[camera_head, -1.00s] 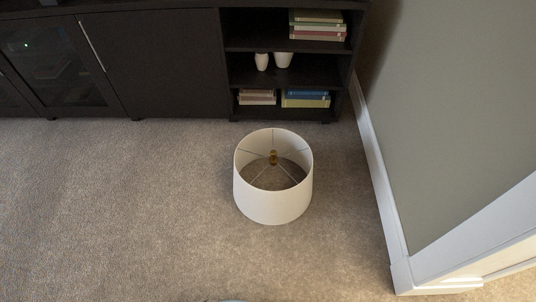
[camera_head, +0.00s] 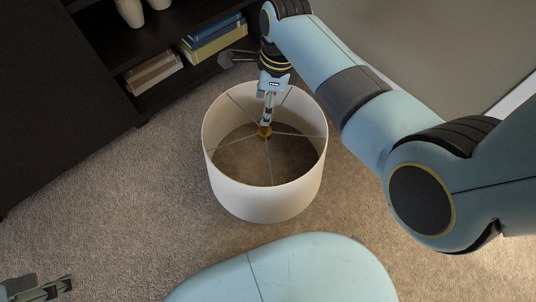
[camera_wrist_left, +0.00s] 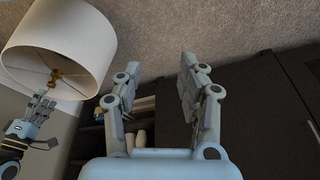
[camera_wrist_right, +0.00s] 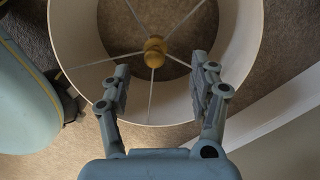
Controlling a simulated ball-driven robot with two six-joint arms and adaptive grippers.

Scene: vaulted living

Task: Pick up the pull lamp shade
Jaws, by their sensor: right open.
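The white drum lamp shade (camera_head: 262,200) stands on the carpet with its open top up, thin wires meeting at a brass hub (camera_head: 265,132). My right gripper (camera_head: 268,112) points down at the shade's opening, its fingers near the hub. In the right wrist view, its fingers (camera_wrist_right: 162,78) are apart, with the hub (camera_wrist_right: 154,50) beyond them and nothing held. Its exact height over the rim is hard to tell. My left gripper (camera_head: 68,283) is at the lower left, away from the shade. In the left wrist view, its fingers (camera_wrist_left: 158,72) are apart and empty; the shade (camera_wrist_left: 75,35) shows at upper left.
A dark cabinet (camera_head: 50,110) with shelves stands at the upper left, holding books (camera_head: 213,38) and white vases (camera_head: 130,12). A grey-green wall (camera_head: 430,50) with a white baseboard (camera_head: 515,98) is on the right. Carpet around the shade's left side is clear.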

